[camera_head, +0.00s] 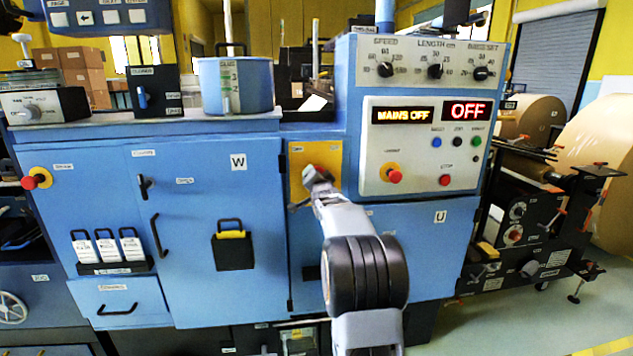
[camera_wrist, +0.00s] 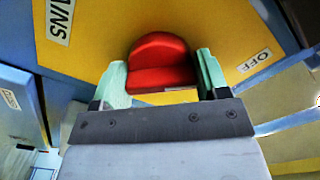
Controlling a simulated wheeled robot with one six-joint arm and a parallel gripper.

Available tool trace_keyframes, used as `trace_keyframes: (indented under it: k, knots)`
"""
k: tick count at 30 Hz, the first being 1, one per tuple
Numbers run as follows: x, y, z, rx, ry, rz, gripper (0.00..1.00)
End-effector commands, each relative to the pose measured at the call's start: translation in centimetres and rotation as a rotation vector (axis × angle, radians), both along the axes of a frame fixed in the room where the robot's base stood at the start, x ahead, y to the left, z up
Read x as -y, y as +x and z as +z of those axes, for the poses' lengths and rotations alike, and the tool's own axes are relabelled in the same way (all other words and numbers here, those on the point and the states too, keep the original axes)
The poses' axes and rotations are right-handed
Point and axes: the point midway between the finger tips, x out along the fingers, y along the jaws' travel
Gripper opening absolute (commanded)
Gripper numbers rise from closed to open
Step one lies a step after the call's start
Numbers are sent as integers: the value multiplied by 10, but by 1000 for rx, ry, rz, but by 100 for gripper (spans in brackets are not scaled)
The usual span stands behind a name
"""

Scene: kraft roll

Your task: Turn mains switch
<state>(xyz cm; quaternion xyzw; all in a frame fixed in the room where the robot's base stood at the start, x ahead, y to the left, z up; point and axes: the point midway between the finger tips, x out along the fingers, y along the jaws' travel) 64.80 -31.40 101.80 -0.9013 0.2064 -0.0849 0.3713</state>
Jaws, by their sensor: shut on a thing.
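The mains switch has a red handle (camera_wrist: 158,62) on a yellow plate (camera_wrist: 105,35), seen close in the wrist view. In the head view the yellow plate (camera_head: 328,157) is on the blue cabinet front, and my gripper (camera_head: 317,176) is at it, covering most of the red handle. In the wrist view my gripper (camera_wrist: 160,80) has its two green fingertips on either side of the red handle, shut on it. A "MAINS" label (camera_wrist: 60,20) is at upper left and an "OFF" label (camera_wrist: 254,61) is right of the handle.
The control panel (camera_head: 425,150) right of the switch has a display reading "MAINS OFF" (camera_head: 403,115) and another reading "OFF" (camera_head: 465,110). Red buttons (camera_head: 395,176) sit below them. A blue door (camera_head: 225,270) is left of my arm. Large brown paper rolls (camera_head: 605,150) stand at right.

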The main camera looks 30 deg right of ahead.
Motion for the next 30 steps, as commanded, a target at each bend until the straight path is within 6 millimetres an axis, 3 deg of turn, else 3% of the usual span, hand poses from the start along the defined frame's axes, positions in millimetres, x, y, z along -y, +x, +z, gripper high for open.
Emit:
trace_keyframes:
  k: [14, 15, 21, 30]
  knots:
    - [0, 0, 0, -6, -14, 1, 44]
    - [0, 0, 1, -6, -15, 1, 72]
    - [0, 0, 0, -5, -12, 1, 91]
    - [-1, -1, 0, -5, -11, 0, 94]
